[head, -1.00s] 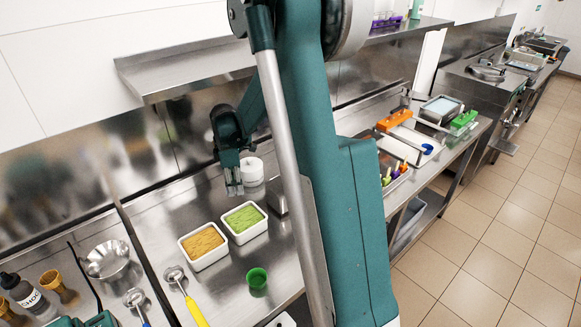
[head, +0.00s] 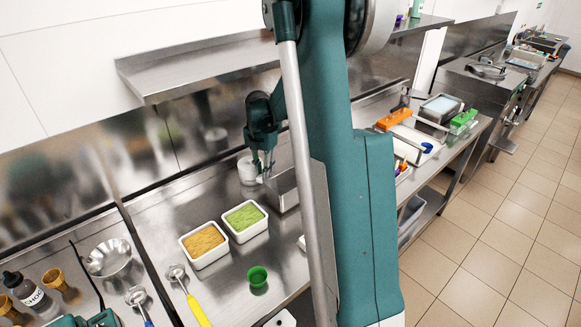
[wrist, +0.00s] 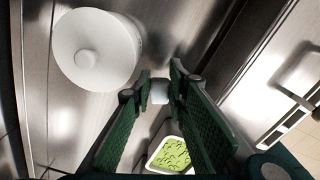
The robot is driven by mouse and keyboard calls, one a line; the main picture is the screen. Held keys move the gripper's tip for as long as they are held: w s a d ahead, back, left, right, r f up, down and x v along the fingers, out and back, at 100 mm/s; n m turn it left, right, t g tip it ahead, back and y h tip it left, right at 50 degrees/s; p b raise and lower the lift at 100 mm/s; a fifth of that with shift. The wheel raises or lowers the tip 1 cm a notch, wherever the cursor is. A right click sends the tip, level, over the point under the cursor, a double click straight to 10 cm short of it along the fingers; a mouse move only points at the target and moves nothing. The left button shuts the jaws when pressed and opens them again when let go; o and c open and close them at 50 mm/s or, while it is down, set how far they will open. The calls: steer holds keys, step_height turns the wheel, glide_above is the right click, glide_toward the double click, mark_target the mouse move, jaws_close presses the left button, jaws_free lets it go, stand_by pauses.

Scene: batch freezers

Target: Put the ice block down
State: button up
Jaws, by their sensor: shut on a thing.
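The ice block shows in the wrist view as a small pale block (wrist: 159,92) between my fingertips. My gripper (wrist: 159,82) is shut on it. In the head view my gripper (head: 264,176) points down over the steel counter, behind the green tub. The block is too small there to make out clearly. I cannot tell whether it is touching the surface below.
A white round lidded container (head: 246,172) stands just left of my gripper; a steel bin (head: 286,192) is close on the right. White tubs of orange (head: 204,245) and green (head: 243,217) stuff stand in front, with a green cup (head: 257,277) nearby.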

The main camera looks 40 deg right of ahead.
steer(key=d+r+n, duration=0.2)
steer(key=d, duration=0.5)
steer(key=m+p, duration=0.5)
steer(key=m, duration=0.1)
glide_above(294, 163)
steer(key=f, duration=0.5)
steer(key=shift+a, duration=0.2)
steer(key=shift+m, duration=0.3)
steer(key=shift+f, duration=1.45)
steer(key=shift+f, duration=0.15)
steer(key=o, duration=0.7)
steer(key=shift+c, duration=0.2)
steer(key=shift+o, duration=0.2)
